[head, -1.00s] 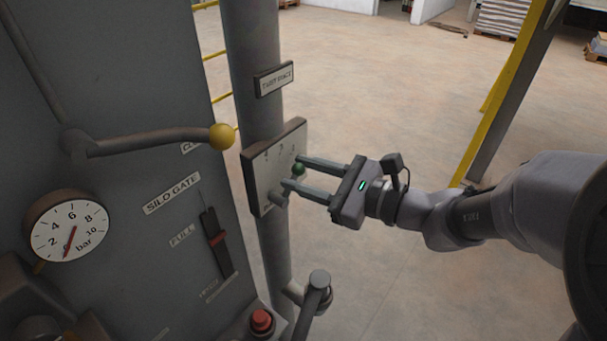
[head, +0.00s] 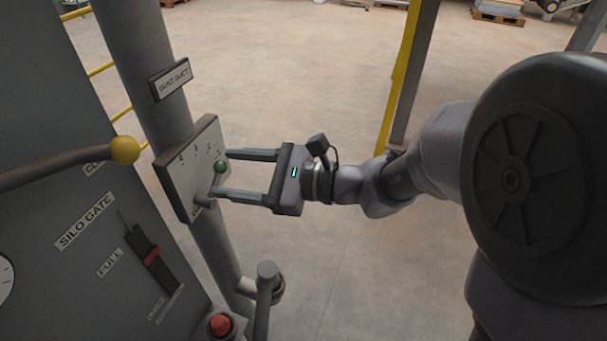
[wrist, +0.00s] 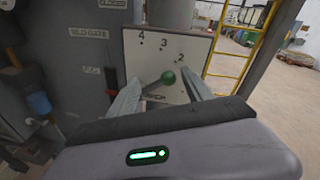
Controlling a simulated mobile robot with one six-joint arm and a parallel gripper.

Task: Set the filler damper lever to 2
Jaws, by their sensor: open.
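In the wrist view the plate shows 4, 3 and 2 with dots; the knob (wrist: 168,77) appears below and left of the 2. A further mark shows at the plate's right edge in the head view. Which mark the lever points to I cannot tell exactly. My gripper (head: 222,172) is open, its two fingers on either side of the knob. I cannot tell whether either finger touches it.
At left, the grey cabinet carries a yellow-knobbed lever (head: 125,150), a silo gate slider (head: 150,257) and a red button (head: 220,325). A grey handle (head: 266,285) stands below the plate. A yellow-edged post (head: 402,85) rises behind my arm.

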